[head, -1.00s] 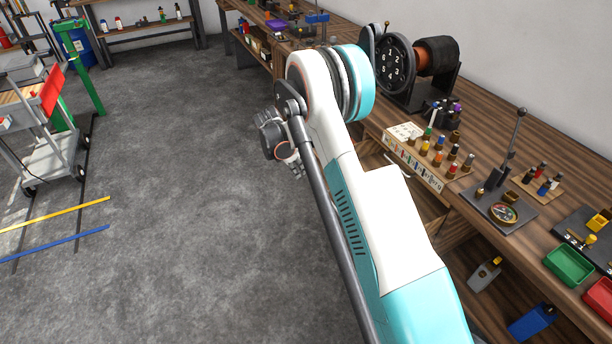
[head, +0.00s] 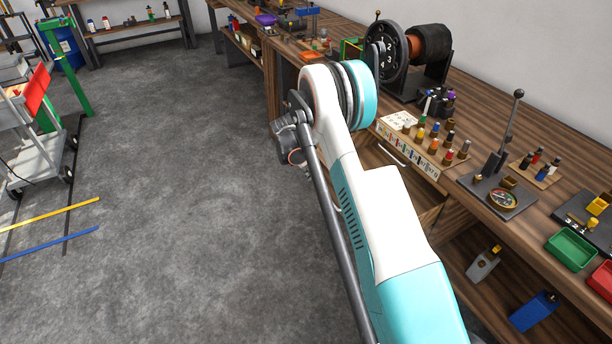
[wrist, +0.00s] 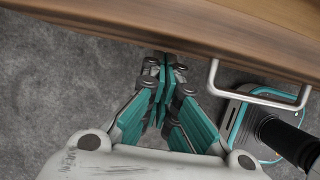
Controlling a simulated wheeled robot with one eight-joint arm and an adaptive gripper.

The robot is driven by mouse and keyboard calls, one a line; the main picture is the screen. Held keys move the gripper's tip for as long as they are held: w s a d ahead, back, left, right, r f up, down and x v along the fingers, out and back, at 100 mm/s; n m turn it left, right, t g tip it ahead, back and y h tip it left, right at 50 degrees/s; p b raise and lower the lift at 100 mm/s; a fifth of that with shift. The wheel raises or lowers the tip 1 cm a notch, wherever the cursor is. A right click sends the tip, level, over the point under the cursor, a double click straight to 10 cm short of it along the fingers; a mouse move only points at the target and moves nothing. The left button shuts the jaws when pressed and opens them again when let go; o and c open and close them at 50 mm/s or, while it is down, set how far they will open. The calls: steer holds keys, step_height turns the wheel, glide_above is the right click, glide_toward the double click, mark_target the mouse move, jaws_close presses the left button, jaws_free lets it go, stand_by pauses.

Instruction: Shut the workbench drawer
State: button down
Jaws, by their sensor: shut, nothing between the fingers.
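The workbench (head: 470,145) runs along the right of the head view. Its drawer (head: 425,200) is partly hidden behind my arm, with a pale bar handle (head: 391,155) showing below the bench top. How far it stands open cannot be told. In the wrist view the wooden drawer front (wrist: 200,35) crosses the top, with the metal handle (wrist: 258,95) right of my fingers. My gripper (wrist: 166,62) is shut and empty, its tips at the lower edge of the wood, left of the handle. Contact cannot be told. In the head view my arm hides the fingers.
A lower shelf holds a blue item (head: 533,310).

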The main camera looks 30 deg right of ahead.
steer(key=shift+d, duration=0.1)
steer(key=d, duration=1.9)
steer(key=shift+w+d+b, duration=0.35)
steer(key=shift+d, duration=0.05)
steer(key=shift+a, duration=0.15)
